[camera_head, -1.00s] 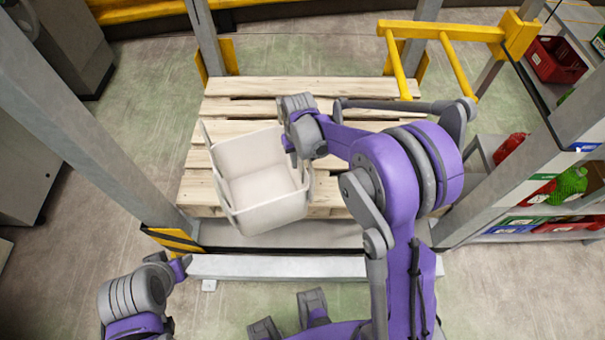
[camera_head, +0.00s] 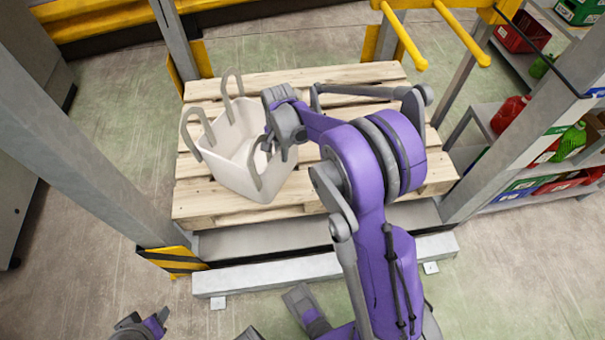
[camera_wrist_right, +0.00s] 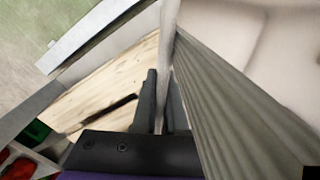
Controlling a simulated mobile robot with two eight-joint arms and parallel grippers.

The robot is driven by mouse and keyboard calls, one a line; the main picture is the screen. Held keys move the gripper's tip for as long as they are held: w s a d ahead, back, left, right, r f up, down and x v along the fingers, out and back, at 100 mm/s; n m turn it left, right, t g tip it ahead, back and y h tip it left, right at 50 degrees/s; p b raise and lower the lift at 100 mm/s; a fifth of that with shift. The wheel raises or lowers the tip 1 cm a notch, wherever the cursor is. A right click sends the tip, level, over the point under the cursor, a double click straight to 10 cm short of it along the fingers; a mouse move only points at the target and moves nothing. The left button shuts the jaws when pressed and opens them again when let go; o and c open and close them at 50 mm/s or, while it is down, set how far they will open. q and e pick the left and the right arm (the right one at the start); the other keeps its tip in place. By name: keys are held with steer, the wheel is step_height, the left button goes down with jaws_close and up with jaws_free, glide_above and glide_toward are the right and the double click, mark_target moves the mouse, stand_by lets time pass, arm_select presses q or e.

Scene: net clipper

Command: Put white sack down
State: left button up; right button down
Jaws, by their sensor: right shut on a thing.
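The white sack (camera_head: 222,160) is an open, box-shaped bag with loop handles, on or just above the wooden pallet (camera_head: 350,82) in the head view. I cannot tell whether its base touches the slats. My right gripper (camera_head: 270,143) is at the sack's right side. In the right wrist view its fingers (camera_wrist_right: 163,105) are shut on a thin upright strip of the sack (camera_wrist_right: 240,110), its handle or edge. The arm hides part of the sack's right side. My left gripper (camera_head: 155,323) is at the bottom left edge, away from the sack, its jaw state unclear.
The pallet lies between grey rack posts (camera_head: 80,150), with a grey beam (camera_head: 310,270) along its front. Yellow bars (camera_head: 400,35) stand at the back right. Shelves with red and green goods (camera_head: 510,115) are at the right. Pallet slats behind the sack are bare.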

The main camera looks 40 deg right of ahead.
steer(key=s+d+f+m+b, duration=0.1)
steer(key=d+f+m+b, duration=0.5)
steer(key=d+m, duration=0.45)
arm_select(q)
step_height(320, 180, down, 11)
steer(key=b, duration=0.2)
steer(key=shift+w, duration=0.15)
arm_select(e)
step_height(320, 180, down, 10)
steer(key=shift+a+r, duration=0.25)
steer(key=shift+s, duration=0.1)
steer(key=shift+f, duration=0.15)
steer(key=c, duration=1)
jaws_free()
arm_select(q)
steer(key=shift+g, duration=0.3)
arm_select(e)
steer(key=shift+o, duration=0.2)
